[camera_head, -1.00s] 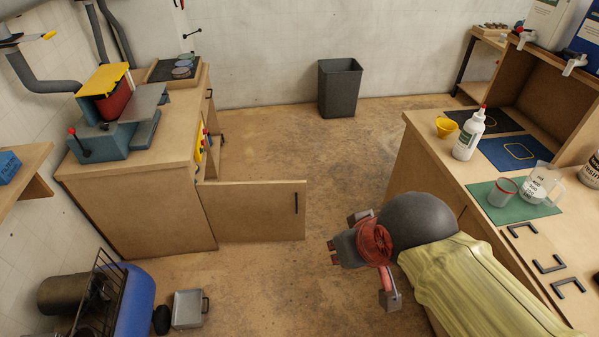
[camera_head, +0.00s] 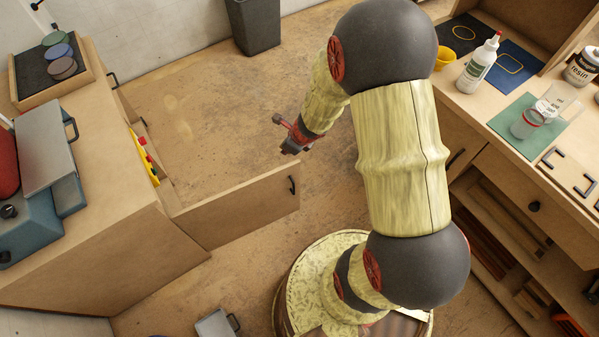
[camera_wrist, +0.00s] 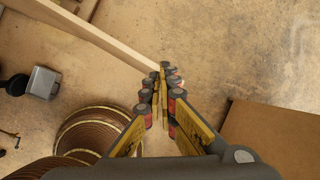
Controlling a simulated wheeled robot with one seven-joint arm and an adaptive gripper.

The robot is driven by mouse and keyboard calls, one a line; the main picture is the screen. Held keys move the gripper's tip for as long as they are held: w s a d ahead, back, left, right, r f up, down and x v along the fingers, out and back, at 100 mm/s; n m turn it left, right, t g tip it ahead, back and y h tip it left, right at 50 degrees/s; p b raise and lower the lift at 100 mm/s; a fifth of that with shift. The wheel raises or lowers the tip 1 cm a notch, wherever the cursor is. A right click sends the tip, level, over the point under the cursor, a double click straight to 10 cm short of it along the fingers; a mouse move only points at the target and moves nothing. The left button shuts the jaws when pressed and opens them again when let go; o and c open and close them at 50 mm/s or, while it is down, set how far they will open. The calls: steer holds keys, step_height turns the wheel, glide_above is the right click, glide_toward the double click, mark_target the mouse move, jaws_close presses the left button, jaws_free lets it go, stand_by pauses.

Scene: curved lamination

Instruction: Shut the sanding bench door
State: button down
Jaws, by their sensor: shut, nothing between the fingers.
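The sanding bench (camera_head: 110,225) stands at the left in the head view. Its door (camera_head: 235,208) stands open, swung out to the right, with a dark handle (camera_head: 292,184) near its free end. My gripper (camera_head: 289,149) is shut and empty, just past the door's free end on the far side in the picture. In the wrist view the door's top edge (camera_wrist: 90,35) runs from the upper left to close beside my shut fingertips (camera_wrist: 163,72). I cannot tell whether they touch it. The door's hinge is partly hidden by the bench.
A workbench (camera_head: 465,150) with bottles and cups stands at the right, close to my arm. A dark bin (camera_head: 256,25) stands at the back. Floor beyond the door is clear.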

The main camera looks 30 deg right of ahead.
steer(key=s+d+f+m+g+h, duration=0.1)
steer(key=s+d+f+m, duration=0.15)
steer(key=f, duration=0.35)
steer(key=s+d+f+m+g, duration=0.1)
steer(key=s+d+f+m, duration=0.1)
steer(key=s+f+m, duration=0.25)
steer(key=w+f+b, duration=0.4)
steer(key=w+f, duration=0.2)
steer(key=f, duration=0.4)
steer(key=shift+w+d+f+b, duration=0.15)
steer(key=shift+d+b, duration=0.2)
